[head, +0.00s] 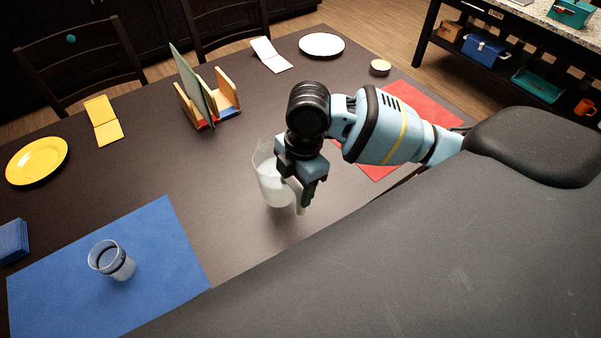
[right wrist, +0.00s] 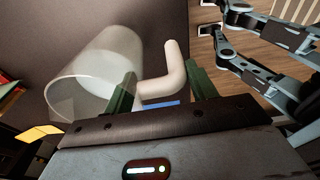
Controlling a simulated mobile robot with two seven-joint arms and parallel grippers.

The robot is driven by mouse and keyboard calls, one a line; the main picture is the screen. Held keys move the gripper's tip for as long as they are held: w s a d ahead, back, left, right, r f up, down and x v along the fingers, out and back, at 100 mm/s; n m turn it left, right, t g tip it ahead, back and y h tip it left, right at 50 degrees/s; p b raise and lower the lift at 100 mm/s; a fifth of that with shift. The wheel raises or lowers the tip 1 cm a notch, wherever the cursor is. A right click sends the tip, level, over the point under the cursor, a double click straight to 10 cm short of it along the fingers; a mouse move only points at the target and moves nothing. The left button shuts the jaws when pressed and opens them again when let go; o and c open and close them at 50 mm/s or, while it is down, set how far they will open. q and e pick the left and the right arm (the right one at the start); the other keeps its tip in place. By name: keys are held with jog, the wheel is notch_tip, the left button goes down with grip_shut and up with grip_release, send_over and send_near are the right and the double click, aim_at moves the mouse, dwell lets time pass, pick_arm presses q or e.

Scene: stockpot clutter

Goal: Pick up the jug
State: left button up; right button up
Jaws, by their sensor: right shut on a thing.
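The jug (head: 268,181) is a translucent, whitish vessel near the middle of the dark table. My right gripper (head: 304,190) is over its right side and shut on its pale handle. In the right wrist view the jug (right wrist: 95,78) lies tilted across the picture, and its handle (right wrist: 172,72) sits between the two green fingers. I cannot tell whether the jug's base touches the table. My left gripper does not show.
A clear tumbler (head: 118,264) stands on a blue mat (head: 165,235). A wooden rack (head: 225,104) holds a green board behind the jug. A red mat (head: 425,97) lies partly under my right arm. A yellow plate (head: 37,160) is far left. Bare table surrounds the jug.

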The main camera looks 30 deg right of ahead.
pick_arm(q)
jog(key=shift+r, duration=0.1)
pick_arm(e)
jog(key=shift+s+a+r, duration=0.25)
jog(key=shift+s+a, duration=0.7)
jog(key=shift+a, duration=0.25)
jog(key=shift+a, duration=0.15)
